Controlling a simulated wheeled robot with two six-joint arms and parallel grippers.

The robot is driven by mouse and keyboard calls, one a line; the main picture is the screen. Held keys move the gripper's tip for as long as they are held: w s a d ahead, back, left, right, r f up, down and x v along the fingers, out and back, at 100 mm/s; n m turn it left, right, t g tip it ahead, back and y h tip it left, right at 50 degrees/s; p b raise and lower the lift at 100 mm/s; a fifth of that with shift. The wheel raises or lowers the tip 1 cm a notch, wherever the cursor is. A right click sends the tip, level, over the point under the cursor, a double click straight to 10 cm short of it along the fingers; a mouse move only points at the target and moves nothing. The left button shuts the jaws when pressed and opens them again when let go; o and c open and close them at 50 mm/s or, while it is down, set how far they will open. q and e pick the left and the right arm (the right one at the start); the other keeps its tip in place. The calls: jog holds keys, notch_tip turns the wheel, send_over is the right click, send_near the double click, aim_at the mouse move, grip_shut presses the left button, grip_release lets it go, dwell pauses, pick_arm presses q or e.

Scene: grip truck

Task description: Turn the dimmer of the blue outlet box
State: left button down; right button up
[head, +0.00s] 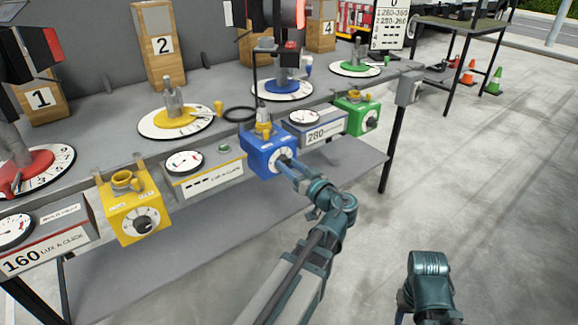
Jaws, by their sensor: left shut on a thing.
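The blue outlet box (262,154) hangs on the front edge of the grey table, with a yellow plug in its top. Its dimmer (281,165) is on the front face, with a pale dial around it. My left gripper (288,164) is at this dimmer and shut on its knob, which the fingers mostly hide. My right arm shows at the lower right, away from the table; its gripper cannot be made out.
A yellow outlet box (135,208) and a green outlet box (358,113) hang on the same edge. Meter boxes, one marked 280 (316,128), sit between them. Several lamp stands on round dials fill the tabletop. The floor at right is clear up to the cones (467,73).

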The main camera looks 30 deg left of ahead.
pick_arm(q)
jog(key=shift+s+f, duration=0.1)
dwell(0.3)
jog(key=shift+c, duration=2)
grip_release()
jog(key=v, duration=1.3)
jog(key=shift+d, duration=0.35)
jog(key=shift+s, duration=0.15)
